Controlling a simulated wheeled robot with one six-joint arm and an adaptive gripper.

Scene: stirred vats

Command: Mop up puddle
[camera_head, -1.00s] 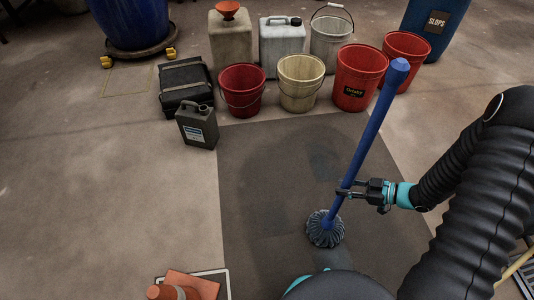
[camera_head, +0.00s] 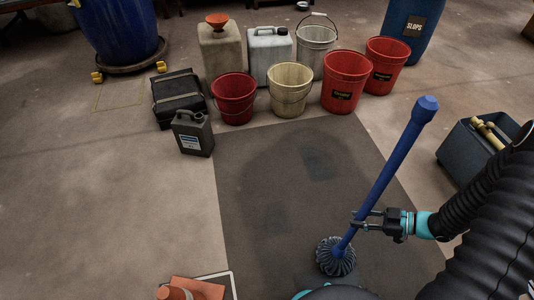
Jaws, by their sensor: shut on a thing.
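A blue-handled mop (camera_head: 391,169) leans up and to the right, with its grey string head (camera_head: 336,257) at the floor on the dark mat (camera_head: 260,190). My gripper (camera_head: 362,221) is shut on the mop's handle, low down near the head. A darker, damp-looking patch (camera_head: 319,165) shows on the mat beyond the mop. Fainter dark marks spread over the mat's middle; I cannot tell how wet they are. My arm hides part of the mat at the lower right.
Red buckets (camera_head: 345,82), a cream bucket (camera_head: 290,90) and jerrycans (camera_head: 270,55) line the mat's far edge. A dark can (camera_head: 193,133) and black case (camera_head: 179,97) stand left. A grey bin (camera_head: 470,150) stands right. Floor left is clear.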

